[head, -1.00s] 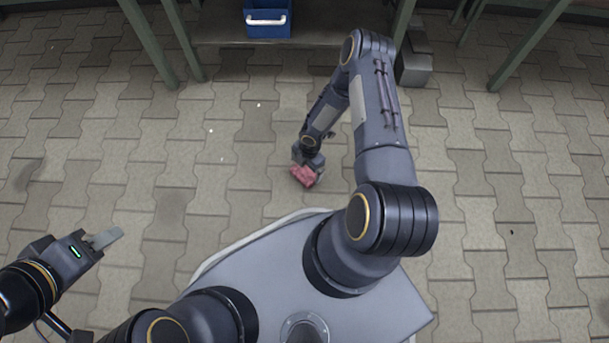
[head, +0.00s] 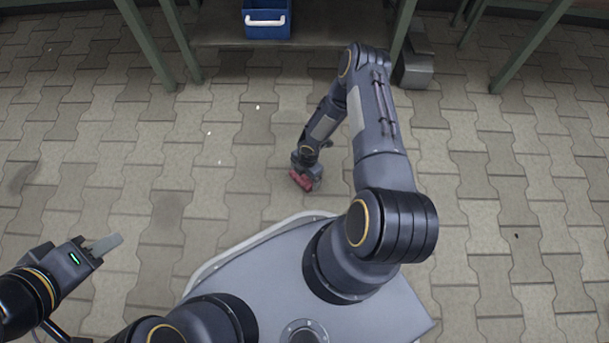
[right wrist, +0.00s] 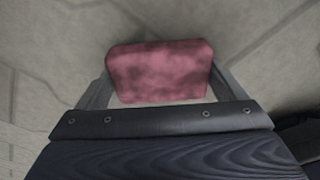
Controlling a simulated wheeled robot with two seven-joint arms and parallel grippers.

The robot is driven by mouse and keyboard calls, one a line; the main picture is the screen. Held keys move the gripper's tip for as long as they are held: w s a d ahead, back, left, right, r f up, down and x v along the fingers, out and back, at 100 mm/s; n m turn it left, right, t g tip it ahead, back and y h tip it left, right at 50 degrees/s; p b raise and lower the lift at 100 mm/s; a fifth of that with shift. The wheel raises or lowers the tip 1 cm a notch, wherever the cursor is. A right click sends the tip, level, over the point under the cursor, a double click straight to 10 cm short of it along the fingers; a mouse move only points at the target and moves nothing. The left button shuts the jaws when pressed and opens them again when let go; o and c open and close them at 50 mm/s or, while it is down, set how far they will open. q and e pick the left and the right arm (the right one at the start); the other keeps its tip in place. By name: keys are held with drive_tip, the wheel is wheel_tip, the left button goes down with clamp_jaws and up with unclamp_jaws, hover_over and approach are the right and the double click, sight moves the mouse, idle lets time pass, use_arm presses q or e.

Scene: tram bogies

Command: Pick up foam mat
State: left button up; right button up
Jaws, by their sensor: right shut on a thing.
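A pinkish-red foam mat (head: 300,181), small and block-like, shows at the end of my right arm in the head view. It also shows in the right wrist view (right wrist: 158,72), where it fills the space between the two fingers, with a finger against each side. My right gripper (head: 306,179) is shut on it over the paved floor. Its height above the floor is hard to tell. My left gripper (head: 105,243) is far to the left with nothing seen in it. Its fingers overlap in the view, so their gap is hidden.
A blue bin (head: 267,20) with a white handle stands at the top, on a low shelf (head: 330,32) between green legs. A grey block (head: 413,71) lies by one leg. The paving (head: 200,190) around the right gripper is clear apart from tiny white specks.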

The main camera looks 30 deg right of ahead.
sight(305, 176)
drive_tip(key=shift+r+p, duration=0.3)
drive_tip(key=shift+r, duration=0.35)
wheel_tip(305, 176, up, 3)
drive_tip(key=shift+s+d+f+p, duration=0.1)
drive_tip(key=shift+d+p, duration=0.05)
drive_tip(key=shift+p, duration=0.6)
drive_tip(key=s+d+r+p, duration=0.6)
drive_tip(key=s+d+r, duration=0.3)
drive_tip(key=s, duration=0.1)
drive_tip(key=w+r+m+t, duration=0.1)
drive_tip(key=w+r+m, duration=1)
drive_tip(key=w+r, duration=0.65)
drive_tip(key=s+a+r+m+h, duration=0.1)
drive_tip(key=a+r+m, duration=0.5)
drive_tip(key=r, duration=0.5)
drive_tip(key=a+r+m, duration=0.4)
drive_tip(key=a+r, duration=0.4)
drive_tip(key=r, duration=0.4)
wheel_tip(305, 176, up, 24)
drive_tip(key=s+p, duration=0.2)
drive_tip(key=p, duration=3.2)
drive_tip(key=shift+s+t, duration=0.15)
drive_tip(key=shift+t, duration=0.25)
